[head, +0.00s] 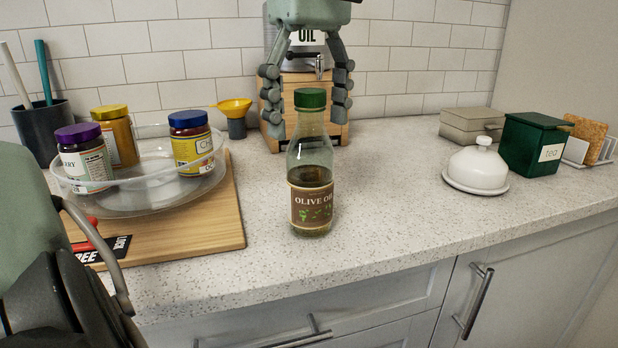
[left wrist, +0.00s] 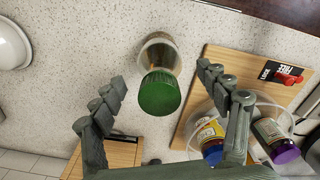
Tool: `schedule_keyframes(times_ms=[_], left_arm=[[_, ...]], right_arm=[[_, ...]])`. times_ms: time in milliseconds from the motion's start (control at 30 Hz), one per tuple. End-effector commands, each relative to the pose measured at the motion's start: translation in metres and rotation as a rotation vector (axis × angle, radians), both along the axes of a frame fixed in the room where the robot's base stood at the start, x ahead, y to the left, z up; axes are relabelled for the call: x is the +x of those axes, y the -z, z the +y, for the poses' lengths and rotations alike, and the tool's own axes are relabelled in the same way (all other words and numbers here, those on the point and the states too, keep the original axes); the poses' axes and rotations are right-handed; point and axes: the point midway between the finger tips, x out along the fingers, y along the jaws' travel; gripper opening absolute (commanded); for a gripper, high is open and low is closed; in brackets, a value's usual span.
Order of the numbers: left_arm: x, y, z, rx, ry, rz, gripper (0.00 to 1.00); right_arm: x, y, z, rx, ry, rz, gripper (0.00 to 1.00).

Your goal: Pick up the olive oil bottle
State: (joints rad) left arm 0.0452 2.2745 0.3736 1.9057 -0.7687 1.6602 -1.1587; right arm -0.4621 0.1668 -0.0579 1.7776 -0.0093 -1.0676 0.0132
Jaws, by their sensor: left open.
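The olive oil bottle (head: 311,200) stands upright on the counter, clear glass with a green cap, a brown label and dark liquid low inside. My left gripper (head: 309,118) points down at the bottle's top, its fingers open to either side of the green cap. In the left wrist view the bottle (left wrist: 158,92) shows cap-first between the spread fingertips of the gripper (left wrist: 160,77), with a gap on both sides. Nothing is held. My right gripper is not in view.
A wooden board (head: 215,225) with a clear bowl (head: 150,200) of several jars is left of the bottle. A wooden box (head: 297,90) with an oil tin stands behind. A white domed dish (head: 478,170) and green tea box (head: 532,145) are right. Counter beside the bottle is free.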

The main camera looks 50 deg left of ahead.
Motion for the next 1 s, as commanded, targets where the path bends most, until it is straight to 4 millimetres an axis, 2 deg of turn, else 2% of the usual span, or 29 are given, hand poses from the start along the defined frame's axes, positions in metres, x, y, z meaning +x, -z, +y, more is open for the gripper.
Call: schedule_keyframes(times_ms=[200, 300, 600, 1000], left_arm=[[-0.001, 0.034, 0.000, 0.000, 0.001, 0.003, 0.75], [0.000, 0.044, -0.001, 0.000, 0.001, 0.001, 0.75], [0.000, 0.048, 0.000, 0.000, 0.000, 0.001, 0.74], [0.000, 0.048, 0.000, 0.001, 0.000, 0.000, 0.24]], right_arm=[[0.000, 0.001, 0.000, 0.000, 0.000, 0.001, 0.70], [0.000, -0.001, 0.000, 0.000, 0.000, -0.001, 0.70], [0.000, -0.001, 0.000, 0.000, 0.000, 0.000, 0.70], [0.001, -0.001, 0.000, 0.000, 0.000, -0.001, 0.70]])
